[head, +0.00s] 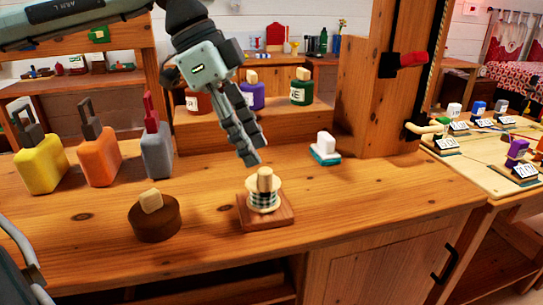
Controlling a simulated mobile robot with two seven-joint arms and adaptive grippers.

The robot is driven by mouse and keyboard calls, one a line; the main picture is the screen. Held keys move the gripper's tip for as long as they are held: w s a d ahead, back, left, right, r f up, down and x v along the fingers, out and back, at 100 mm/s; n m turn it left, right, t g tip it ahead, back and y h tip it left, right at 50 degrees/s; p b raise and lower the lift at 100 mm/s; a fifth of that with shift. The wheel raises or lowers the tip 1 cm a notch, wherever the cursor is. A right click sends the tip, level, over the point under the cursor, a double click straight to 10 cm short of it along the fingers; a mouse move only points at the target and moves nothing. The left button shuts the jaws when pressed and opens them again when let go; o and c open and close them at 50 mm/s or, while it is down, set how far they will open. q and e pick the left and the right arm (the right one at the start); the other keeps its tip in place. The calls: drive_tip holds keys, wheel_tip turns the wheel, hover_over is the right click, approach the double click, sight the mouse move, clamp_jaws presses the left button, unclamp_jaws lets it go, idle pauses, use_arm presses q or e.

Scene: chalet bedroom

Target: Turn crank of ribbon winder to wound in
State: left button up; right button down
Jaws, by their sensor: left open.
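The ribbon winder (281,214) sits on the wooden counter in the head view, near the middle. It has a square brown wooden base, a pale spool with dark checked ribbon, and a light wooden peg (265,179) standing on top. I cannot make out a separate crank handle. My left gripper (253,156) reaches down from above, with its dark fingers pointing at the winder. Its fingertips are just above and slightly left of the peg, apart from it. It is open and empty. My right gripper is not in view.
A round brown box (155,222) with a pale knob stands left of the winder. Yellow (40,170), orange (98,162) and grey (157,152) handled blocks stand farther left. A white-and-teal item (325,147) and a thick wooden post (369,90) are behind right. Counter right of the winder is clear.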

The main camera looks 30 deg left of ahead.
sight(263, 170)
use_arm(q)
drive_tip(key=shift+y, duration=0.4)
drive_tip(key=x, duration=0.6)
drive_tip(key=shift+w+a+f, duration=0.2)
drive_tip(key=shift+w+f, duration=0.1)
drive_tip(key=shift+f, duration=0.15)
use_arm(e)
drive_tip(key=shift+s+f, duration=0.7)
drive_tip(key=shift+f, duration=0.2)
use_arm(q)
drive_tip(key=shift+c, duration=0.2)
clamp_jaws()
